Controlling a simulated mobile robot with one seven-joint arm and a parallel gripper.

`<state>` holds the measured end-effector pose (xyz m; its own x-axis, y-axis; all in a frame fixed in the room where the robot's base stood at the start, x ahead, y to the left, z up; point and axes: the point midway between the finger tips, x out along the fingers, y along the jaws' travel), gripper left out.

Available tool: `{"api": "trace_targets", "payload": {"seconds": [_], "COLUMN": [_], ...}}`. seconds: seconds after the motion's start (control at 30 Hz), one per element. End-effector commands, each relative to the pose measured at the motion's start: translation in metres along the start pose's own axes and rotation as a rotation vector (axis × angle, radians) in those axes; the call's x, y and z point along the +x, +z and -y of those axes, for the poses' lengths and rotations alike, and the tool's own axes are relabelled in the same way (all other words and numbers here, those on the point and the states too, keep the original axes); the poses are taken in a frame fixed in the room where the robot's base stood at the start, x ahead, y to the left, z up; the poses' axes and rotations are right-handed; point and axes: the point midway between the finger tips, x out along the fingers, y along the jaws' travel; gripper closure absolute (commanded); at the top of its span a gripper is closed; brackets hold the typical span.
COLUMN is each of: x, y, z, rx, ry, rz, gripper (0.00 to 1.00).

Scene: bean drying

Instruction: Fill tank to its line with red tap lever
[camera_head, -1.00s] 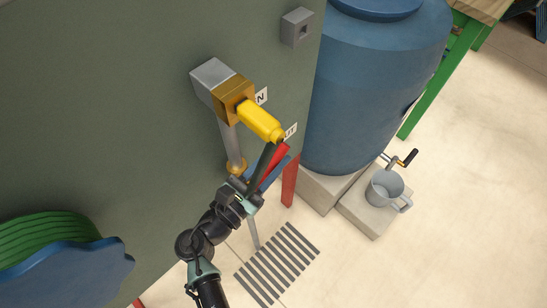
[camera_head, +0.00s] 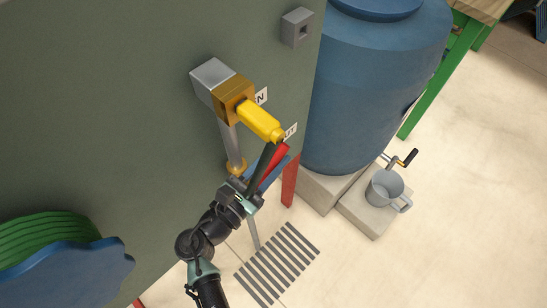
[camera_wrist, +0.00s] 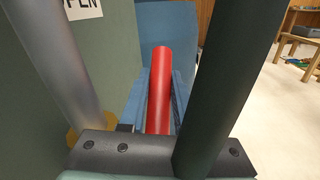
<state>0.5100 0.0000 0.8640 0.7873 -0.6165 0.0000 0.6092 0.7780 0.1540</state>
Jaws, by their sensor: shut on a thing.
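A red lever (camera_head: 276,161) slants down from near the end of a yellow block (camera_head: 260,120) on a brass-coloured fitting (camera_head: 231,98). My gripper (camera_head: 245,187) is at the lever's lower end. In the wrist view the red lever (camera_wrist: 160,88) stands between my gripper's fingers (camera_wrist: 158,118), which are shut on it. A large blue tank (camera_head: 375,90) stands to the right. I cannot make out a fill line or water level.
A grey pipe (camera_head: 230,145) runs down close left of my gripper along the green wall (camera_head: 120,100). A grey mug (camera_head: 384,187) stands on a block (camera_head: 362,213) by a small spigot (camera_head: 405,159). A floor grate (camera_head: 277,263) lies below.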

Motion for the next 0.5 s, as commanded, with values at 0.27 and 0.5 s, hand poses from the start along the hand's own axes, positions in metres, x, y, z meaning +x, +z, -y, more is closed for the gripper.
{"api": "trace_targets", "payload": {"seconds": [0.27,0.5], "x": [-0.0005,0.0019], "y": [-0.0004,0.0016], "z": [0.0,0.0], "rx": [-0.001,0.005], "ry": [0.0,-0.008], "rz": [-0.003,-0.053], "gripper": [1.0,1.0]}}
